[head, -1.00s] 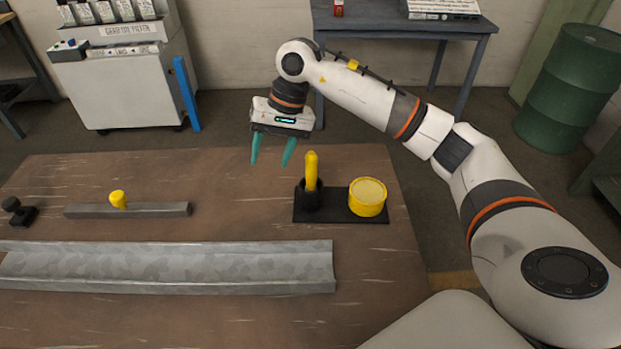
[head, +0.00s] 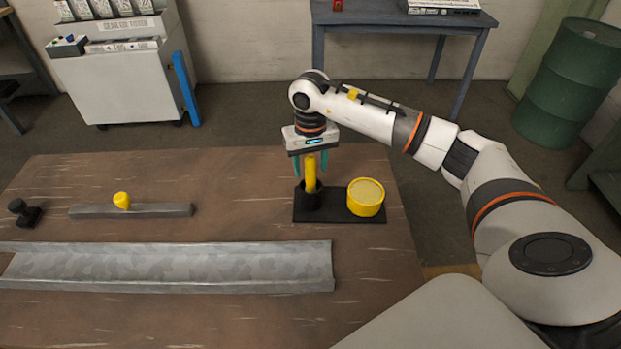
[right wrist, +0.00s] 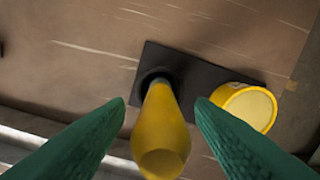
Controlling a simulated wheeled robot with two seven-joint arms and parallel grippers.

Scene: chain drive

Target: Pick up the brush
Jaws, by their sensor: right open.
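The brush shows as a yellow handle (head: 310,174) standing upright in a black cup (head: 309,202) on a black base plate (head: 337,216). Its lower end is hidden in the cup. My right gripper (head: 310,168) is open, pointing down, with its green fingers on either side of the handle. In the right wrist view, the yellow handle (right wrist: 162,130) stands between the two fingers (right wrist: 160,105), with gaps on both sides. The left gripper is not in view.
A yellow round tin (head: 366,197) stands on the plate, right of the cup. A grey metal trough (head: 170,268) lies across the front of the wooden table (head: 250,323). A grey bar (head: 165,210) with a yellow knob (head: 122,200) and a small black piece (head: 24,213) lie left.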

